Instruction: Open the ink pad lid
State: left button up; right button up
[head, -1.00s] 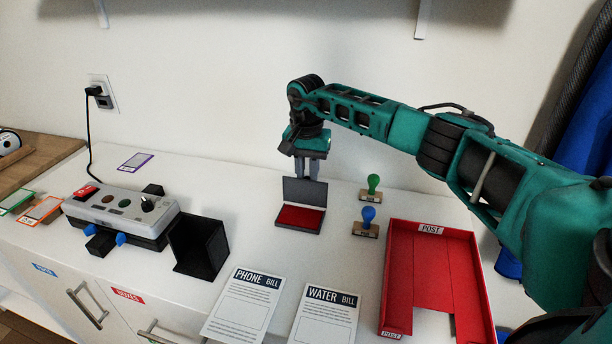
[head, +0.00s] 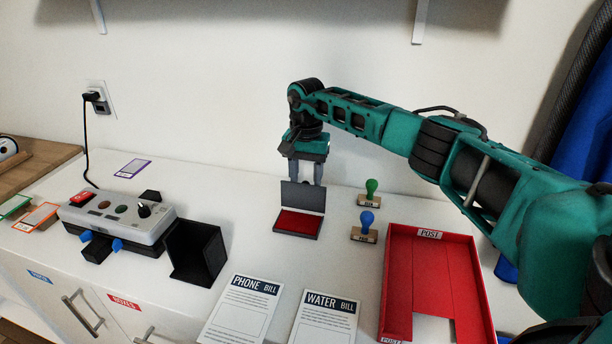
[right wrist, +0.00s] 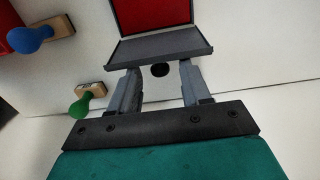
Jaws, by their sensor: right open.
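The ink pad (head: 296,224) sits on the white counter with its red pad showing. Its dark grey lid (head: 303,197) stands raised at the back edge. In the right wrist view the red pad (right wrist: 152,14) is at the top and the lid (right wrist: 160,46) shows below it. My right gripper (head: 306,176) is open just behind and above the lid. In the right wrist view its fingers (right wrist: 158,90) are apart, with nothing held between them. Whether a finger touches the lid is unclear. My left gripper is out of view.
A green stamp (head: 371,191) and a blue stamp (head: 366,228) stand right of the pad. A red post tray (head: 400,275) lies at the right front. A black holder (head: 205,250) and a grey button box (head: 118,212) are at left. Two bills lie in front.

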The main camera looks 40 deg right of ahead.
notch_tip(320, 180, up, 13)
jog(key=shift+p, duration=0.35)
jog(key=shift+d, duration=0.1)
dwell(0.5)
